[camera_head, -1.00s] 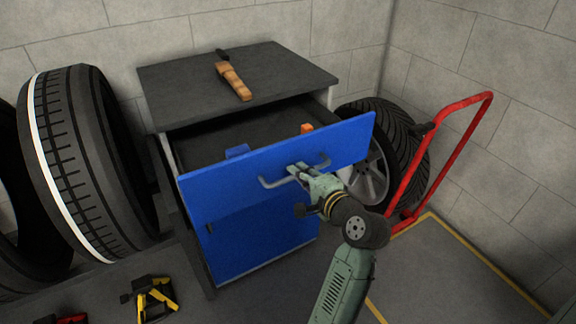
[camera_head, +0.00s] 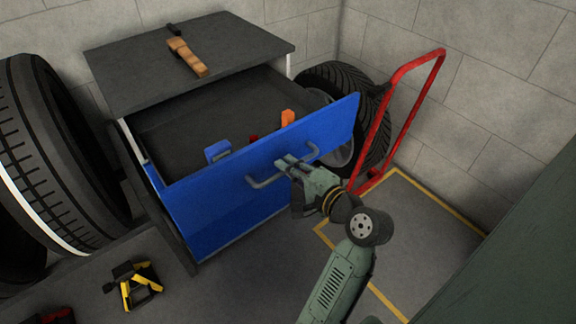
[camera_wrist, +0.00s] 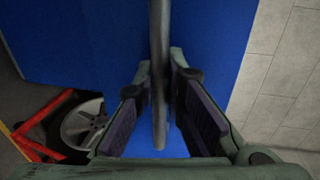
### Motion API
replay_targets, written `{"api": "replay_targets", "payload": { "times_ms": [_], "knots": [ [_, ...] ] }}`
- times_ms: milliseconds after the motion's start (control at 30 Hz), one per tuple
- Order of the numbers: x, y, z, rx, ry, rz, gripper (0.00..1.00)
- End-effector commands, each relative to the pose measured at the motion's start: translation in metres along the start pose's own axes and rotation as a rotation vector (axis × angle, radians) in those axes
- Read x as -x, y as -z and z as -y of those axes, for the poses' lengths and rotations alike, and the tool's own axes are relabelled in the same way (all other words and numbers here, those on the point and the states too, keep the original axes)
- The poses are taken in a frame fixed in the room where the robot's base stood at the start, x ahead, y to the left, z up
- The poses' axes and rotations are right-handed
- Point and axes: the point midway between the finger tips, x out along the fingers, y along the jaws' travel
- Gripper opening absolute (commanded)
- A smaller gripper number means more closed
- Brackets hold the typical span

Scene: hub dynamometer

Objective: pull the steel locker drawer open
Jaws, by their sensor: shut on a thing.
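The steel locker (camera_head: 115,85) has a dark grey top and stands against the back wall. Its blue-fronted drawer (camera_head: 210,205) is pulled well out, and its dark inside shows. A grey bar handle (camera_head: 265,182) runs across the drawer front, and it also shows in the wrist view (camera_wrist: 159,60). My gripper (camera_head: 288,164) is shut on the handle near its middle. In the wrist view, the fingers (camera_wrist: 160,98) sit on either side of the bar.
In the drawer lie a blue item (camera_head: 217,151), an orange item (camera_head: 287,117) and a small red one. A wooden-handled tool (camera_head: 188,58) lies on top. Tyres (camera_head: 50,150) stand left; a red trolley frame (camera_head: 385,110) and another tyre stand right. A yellow-black tool (camera_head: 135,285) lies front left.

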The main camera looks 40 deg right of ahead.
Motion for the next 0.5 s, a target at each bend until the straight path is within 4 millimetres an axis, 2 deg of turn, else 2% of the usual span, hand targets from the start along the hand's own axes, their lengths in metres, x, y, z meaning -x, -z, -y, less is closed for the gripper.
{"api": "replay_targets", "payload": {
  "times_ms": [33, 67, 300, 367, 500],
  "knots": [
    [-0.0002, -0.0002, -0.0004, 0.0, -0.001, 0.001, 0.0],
    [-0.0002, -0.0002, -0.0004, 0.0, -0.001, 0.001, 0.11],
    [-0.0003, 0.0, -0.0002, 0.0, -0.001, 0.0, 0.27],
    [-0.0003, 0.0, -0.0002, 0.0, 0.0, 0.0, 0.31],
    [-0.0003, 0.0001, -0.0001, 0.0, 0.0, 0.0, 0.31]
  ]
}}
